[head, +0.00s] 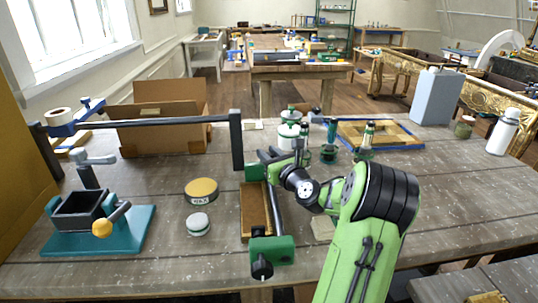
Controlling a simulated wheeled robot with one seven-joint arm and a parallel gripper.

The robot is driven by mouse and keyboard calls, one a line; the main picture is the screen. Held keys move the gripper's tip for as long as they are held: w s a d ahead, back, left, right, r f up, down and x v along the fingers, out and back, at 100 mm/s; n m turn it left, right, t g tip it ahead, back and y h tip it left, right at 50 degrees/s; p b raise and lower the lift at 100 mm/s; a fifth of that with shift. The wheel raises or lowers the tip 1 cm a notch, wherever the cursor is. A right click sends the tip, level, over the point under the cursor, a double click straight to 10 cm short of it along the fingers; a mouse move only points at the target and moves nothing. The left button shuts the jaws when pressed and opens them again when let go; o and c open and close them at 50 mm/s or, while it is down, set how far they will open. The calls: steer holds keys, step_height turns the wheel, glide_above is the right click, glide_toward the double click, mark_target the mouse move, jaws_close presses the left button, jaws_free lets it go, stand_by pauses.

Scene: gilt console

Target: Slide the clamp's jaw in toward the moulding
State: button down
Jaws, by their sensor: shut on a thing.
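A bar clamp lies on the near middle of the workbench, with a dark bar (276,212) running from near to far. Its near green jaw (272,249) has a dark screw end toward me. Its far green jaw (252,173) is partly hidden by my gripper. The brown moulding (256,211) lies along the left of the bar, between the two jaws. My gripper (262,164) is at the far end of the clamp, shut on the far green jaw. Its fingertips are small and partly hidden, and I cannot tell whether the jaw touches the moulding.
A black post (237,140) with a long crossbar stands just behind the clamp. A wax tin (201,190) and a small lidded jar (198,225) are to the left, near a teal-based vise (100,230). Jars and a wooden frame (380,134) stand behind.

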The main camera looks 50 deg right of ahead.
steer(key=shift+s+a+r+p, duration=0.2)
steer(key=shift+s+a+p, duration=0.25)
steer(key=shift+s+p, duration=0.1)
steer(key=c, duration=0.9)
jaws_free()
steer(key=shift+f, duration=0.1)
steer(key=v, duration=1.5)
steer(key=shift+s+a, duration=0.1)
steer(key=shift+s, duration=0.25)
